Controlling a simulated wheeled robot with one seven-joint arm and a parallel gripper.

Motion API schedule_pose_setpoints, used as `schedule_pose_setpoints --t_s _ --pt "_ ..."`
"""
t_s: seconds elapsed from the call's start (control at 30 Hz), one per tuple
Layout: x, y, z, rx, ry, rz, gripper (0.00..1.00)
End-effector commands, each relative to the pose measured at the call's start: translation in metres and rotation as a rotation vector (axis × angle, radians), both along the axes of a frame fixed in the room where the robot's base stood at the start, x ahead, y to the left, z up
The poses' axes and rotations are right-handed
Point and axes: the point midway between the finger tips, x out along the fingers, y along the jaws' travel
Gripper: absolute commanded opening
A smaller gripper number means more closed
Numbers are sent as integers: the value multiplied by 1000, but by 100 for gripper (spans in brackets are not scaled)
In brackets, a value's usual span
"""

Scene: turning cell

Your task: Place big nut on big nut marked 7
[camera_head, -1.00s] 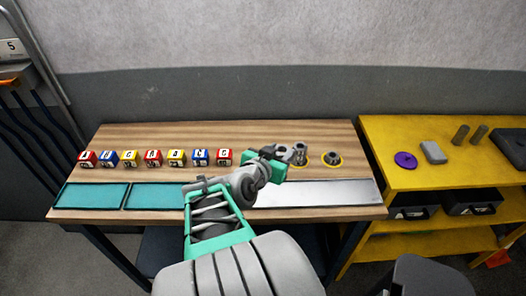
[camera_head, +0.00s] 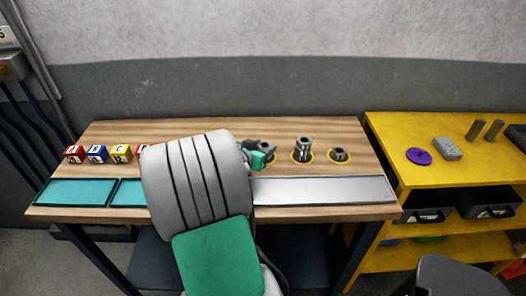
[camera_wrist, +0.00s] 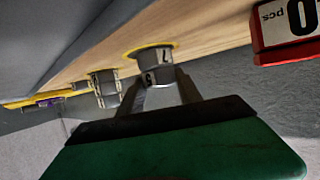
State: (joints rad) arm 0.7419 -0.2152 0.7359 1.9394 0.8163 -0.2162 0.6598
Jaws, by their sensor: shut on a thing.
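In the wrist view, where the table appears at the top, a grey nut marked 7 (camera_wrist: 162,55) stands on a yellow ring. My gripper (camera_wrist: 164,92) is shut on a grey nut marked 5 (camera_wrist: 153,77). The held nut is in line with the nut marked 7 and looks to be against its free end; I cannot tell whether they touch fully. In the head view my gripper (camera_head: 264,154) is at the leftmost yellow ring, which it mostly hides. The held nut is not clear there.
Right of my gripper stand a two-part nut stack (camera_head: 303,147) and a low nut (camera_head: 339,153), each on a yellow ring. Lettered blocks (camera_head: 97,154) are at left, partly hidden by my arm. A metal plate (camera_head: 325,190) lies in front. A yellow shelf (camera_head: 400,165) stands at right.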

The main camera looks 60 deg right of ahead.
Motion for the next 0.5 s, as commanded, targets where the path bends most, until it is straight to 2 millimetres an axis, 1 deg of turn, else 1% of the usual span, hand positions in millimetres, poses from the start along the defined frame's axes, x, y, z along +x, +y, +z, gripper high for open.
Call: schedule_pose_setpoints --t_s 0.17,0.33,0.37,0.5 --pt "0 -1 3 -4 -3 0 0" --pt "0 0 -2 -4 -2 0 0" --pt "0 0 -1 -2 -1 0 44" --pt "0 0 -1 -2 -1 0 55"
